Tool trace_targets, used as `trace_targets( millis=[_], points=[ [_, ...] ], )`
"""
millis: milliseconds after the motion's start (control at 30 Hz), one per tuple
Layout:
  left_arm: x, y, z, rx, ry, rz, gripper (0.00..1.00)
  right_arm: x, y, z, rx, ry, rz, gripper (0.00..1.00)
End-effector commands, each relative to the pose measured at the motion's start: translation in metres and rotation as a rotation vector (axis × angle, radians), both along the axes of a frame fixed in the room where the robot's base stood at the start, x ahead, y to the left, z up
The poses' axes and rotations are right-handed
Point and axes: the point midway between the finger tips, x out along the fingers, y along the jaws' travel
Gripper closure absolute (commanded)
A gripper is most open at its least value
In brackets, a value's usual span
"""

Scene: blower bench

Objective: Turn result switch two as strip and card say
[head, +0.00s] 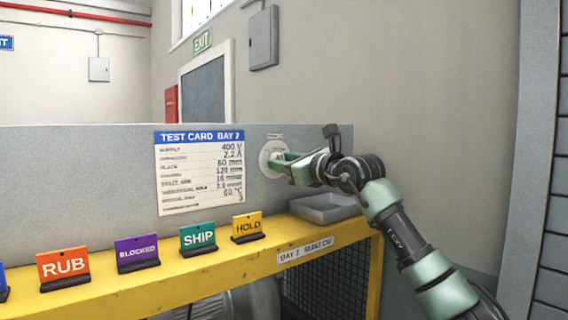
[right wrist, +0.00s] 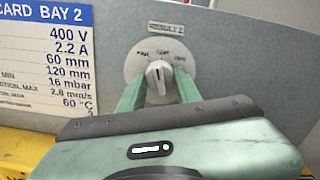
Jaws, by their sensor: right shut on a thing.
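Result switch two (right wrist: 157,76) is a white knob on a round pale plate with a small label above reading RESULT 2. The knob points about straight up; the position words around it are too blurred to read surely. In the head view the switch plate (head: 270,158) is partly hidden behind my right gripper (head: 281,163). In the right wrist view my right gripper (right wrist: 158,88) has its green fingers on either side of the knob, shut on it. The test card for bay 2 (head: 200,197) hangs left of the switch, with values such as 400 V and 2.2 A.
On the yellow bench edge (head: 200,275) stand RUB (head: 64,266), BLOCKED (head: 137,253), SHIP (head: 198,237) and HOLD (head: 247,226) signs. A grey tray (head: 325,207) lies below my right gripper. A label (head: 307,250) is on the bench front. The grey panel (head: 80,175) stands behind.

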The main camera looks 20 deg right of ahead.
Motion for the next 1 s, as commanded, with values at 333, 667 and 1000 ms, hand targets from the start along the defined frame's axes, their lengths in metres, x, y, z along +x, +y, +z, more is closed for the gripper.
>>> trace_targets(
  millis=[333,667,1000],
  points=[
    [0.002,-0.0002,-0.0007,-0.001,-0.003,0.0,0.64,0.0,-0.0012,0.0011,-0.267,-0.099,-0.001,1.0],
    [0.0024,-0.0005,-0.0006,-0.001,-0.004,0.0,0.64,0.0002,-0.0005,0.0005,-0.423,-0.154,0.0,1.0],
    [0.0027,-0.0009,-0.0006,-0.001,-0.004,-0.001,0.64,0.0001,-0.0006,0.0007,-0.468,-0.171,0.001,1.0]
  ],
)
